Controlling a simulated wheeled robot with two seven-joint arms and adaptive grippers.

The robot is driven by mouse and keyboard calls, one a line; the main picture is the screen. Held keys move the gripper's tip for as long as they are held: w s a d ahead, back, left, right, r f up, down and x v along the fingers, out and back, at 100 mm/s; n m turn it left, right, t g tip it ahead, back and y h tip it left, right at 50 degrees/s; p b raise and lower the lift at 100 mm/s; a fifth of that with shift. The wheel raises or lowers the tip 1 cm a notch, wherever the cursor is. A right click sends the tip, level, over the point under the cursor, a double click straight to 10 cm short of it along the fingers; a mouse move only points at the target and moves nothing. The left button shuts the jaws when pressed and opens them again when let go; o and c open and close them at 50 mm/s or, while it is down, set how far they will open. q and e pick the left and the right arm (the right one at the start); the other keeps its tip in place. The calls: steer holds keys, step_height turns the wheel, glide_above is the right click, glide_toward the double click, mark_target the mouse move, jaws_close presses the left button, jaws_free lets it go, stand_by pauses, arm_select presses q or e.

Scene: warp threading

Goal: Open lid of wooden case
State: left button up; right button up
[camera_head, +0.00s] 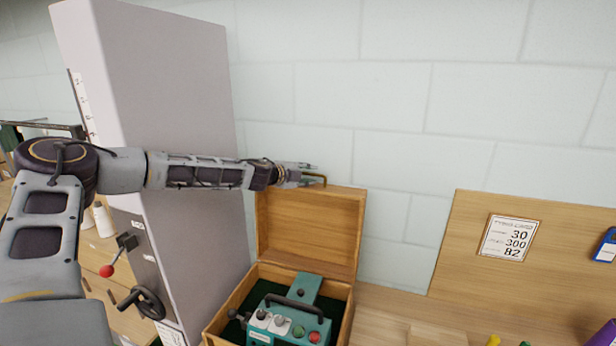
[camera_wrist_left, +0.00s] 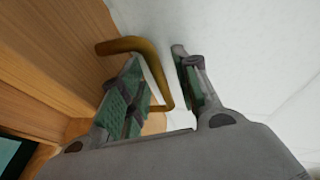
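The wooden case (camera_head: 345,318) stands on the bench with its lid (camera_head: 308,225) raised, upright near the wall. A brass handle (camera_head: 322,178) sits at the lid's upper edge. My left gripper (camera_head: 308,174) is at this handle, reaching in from the left above the lid. In the left wrist view the handle (camera_wrist_left: 156,72) passes between the two green-padded fingers (camera_wrist_left: 160,80), with a visible gap to the right finger. The fingers are apart. My right gripper is not in view.
A teal control box (camera_head: 285,322) with knobs and a dark carry handle is inside the case. A tall grey cabinet (camera_head: 165,100) with a crank and red-knobbed lever stands left. A wooden board (camera_head: 470,250) with a printed card (camera_head: 512,237) is at right.

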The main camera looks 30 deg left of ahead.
arm_select(q)
steer(key=shift+w+f, duration=0.1)
steer(key=shift+w, duration=0.2)
jaws_close()
stand_by(0.5)
